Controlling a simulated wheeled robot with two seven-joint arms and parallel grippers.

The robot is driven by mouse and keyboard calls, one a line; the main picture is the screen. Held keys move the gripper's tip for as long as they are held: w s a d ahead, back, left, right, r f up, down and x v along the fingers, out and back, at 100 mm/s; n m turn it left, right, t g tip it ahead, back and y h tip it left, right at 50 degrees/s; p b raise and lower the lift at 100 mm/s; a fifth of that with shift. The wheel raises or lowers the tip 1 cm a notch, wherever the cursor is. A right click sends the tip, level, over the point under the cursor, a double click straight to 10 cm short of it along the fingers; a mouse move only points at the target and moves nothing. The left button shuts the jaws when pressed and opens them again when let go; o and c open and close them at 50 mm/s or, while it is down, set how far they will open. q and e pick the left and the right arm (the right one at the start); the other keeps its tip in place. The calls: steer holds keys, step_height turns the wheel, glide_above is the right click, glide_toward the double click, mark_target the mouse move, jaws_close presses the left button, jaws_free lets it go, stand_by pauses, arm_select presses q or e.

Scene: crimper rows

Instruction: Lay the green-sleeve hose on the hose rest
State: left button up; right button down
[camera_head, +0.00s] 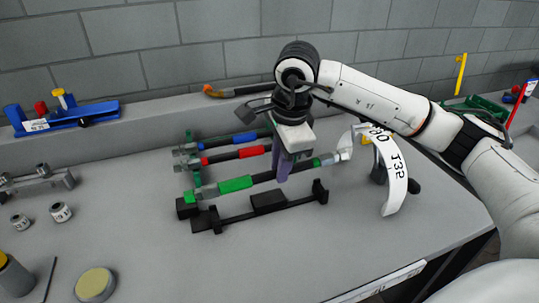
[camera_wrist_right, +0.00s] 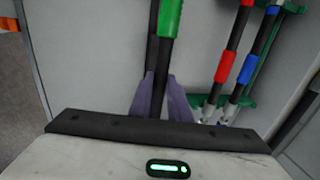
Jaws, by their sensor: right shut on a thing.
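The green-sleeve hose (camera_head: 235,184) is a black hose with a green band and metal end fittings. My right gripper (camera_head: 284,168) is shut on its black part, to the right of the green band. In the right wrist view the hose (camera_wrist_right: 169,20) runs between my purple fingertips (camera_wrist_right: 163,98). The hose rest (camera_head: 268,204) is a low black stand with upright ends, just in front of and below the hose in the head view. I cannot tell the exact gap between hose and rest. My left gripper is not in view.
A red-sleeve hose (camera_head: 221,157) and a blue-sleeve hose (camera_head: 216,142) lie close behind. A white curved piece with lettering (camera_head: 394,180) stands to the right. Small metal parts (camera_head: 61,211) and a round yellowish-topped disc (camera_head: 95,284) are at left. The table front is clear.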

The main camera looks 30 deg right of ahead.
steer(key=shift+s+r, duration=0.15)
steer(key=shift+s, duration=0.1)
steer(key=shift+y, duration=0.3)
steer(key=shift+b+x, duration=1)
steer(key=shift+x, duration=0.15)
step_height(320, 180, down, 4)
steer(key=b, duration=0.3)
steer(key=shift+s, duration=0.1)
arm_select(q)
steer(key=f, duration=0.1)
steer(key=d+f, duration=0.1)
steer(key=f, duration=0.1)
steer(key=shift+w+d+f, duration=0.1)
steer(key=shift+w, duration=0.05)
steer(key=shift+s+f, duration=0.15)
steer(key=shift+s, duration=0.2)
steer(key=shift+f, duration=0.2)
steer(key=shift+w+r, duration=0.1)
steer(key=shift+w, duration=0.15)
